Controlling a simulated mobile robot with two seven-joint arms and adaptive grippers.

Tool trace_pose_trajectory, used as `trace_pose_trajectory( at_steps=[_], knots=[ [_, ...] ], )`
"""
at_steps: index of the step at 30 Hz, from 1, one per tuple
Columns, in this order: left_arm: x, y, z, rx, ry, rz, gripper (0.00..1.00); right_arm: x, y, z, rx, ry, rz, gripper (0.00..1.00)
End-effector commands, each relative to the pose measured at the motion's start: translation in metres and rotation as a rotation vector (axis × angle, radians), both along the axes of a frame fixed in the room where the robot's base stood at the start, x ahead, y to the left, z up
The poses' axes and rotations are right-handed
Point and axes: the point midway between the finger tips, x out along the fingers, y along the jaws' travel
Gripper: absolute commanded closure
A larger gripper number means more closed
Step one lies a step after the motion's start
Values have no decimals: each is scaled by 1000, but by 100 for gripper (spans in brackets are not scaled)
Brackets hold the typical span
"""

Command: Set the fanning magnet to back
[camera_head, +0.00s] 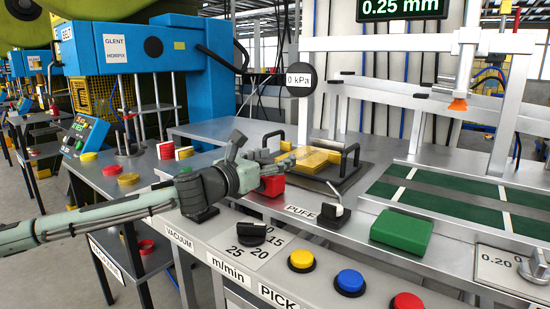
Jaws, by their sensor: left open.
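My left gripper (282,164) reaches in from the left over the metal bench, and its jaws are open. A red block (272,186) sits just below and beside its fingers. I cannot tell whether they touch. Beyond the fingers, yellow pieces (318,160) lie on a dark plate (336,185) with black handles (350,158). No part is labelled as the fanning magnet, so I cannot tell for certain which one it is. The gripper hides part of the red block's surroundings. My right gripper is not in view.
The front panel carries a black knob (252,230), a PUFF switch (335,212), a green block (401,231), and yellow (301,260), blue (350,282) and red (406,301) buttons. A metal frame (420,45) stands over the green belt (470,207) at right. A blue press (150,50) stands at left.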

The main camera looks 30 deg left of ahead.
Motion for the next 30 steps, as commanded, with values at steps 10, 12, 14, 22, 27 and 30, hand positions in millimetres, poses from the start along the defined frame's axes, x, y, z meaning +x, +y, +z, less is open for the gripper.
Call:
trace_pose_trajectory(
  at_steps=[10, 12, 14, 22, 27, 30],
  knots=[
    [0, 0, 18, 4, -6, 0, 36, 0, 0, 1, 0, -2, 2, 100],
    [0, 0, 30, 6, -6, 0, 36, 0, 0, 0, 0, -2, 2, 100],
    [0, 0, 40, 1, -7, 0, 36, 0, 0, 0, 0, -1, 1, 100],
    [0, 0, 82, 0, -6, 0, 36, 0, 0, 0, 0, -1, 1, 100],
    [0, 0, 97, 0, -2, 1, 36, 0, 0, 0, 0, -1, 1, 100],
    [0, 0, 99, -1, 0, 0, 36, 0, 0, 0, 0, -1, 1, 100]
  ],
)
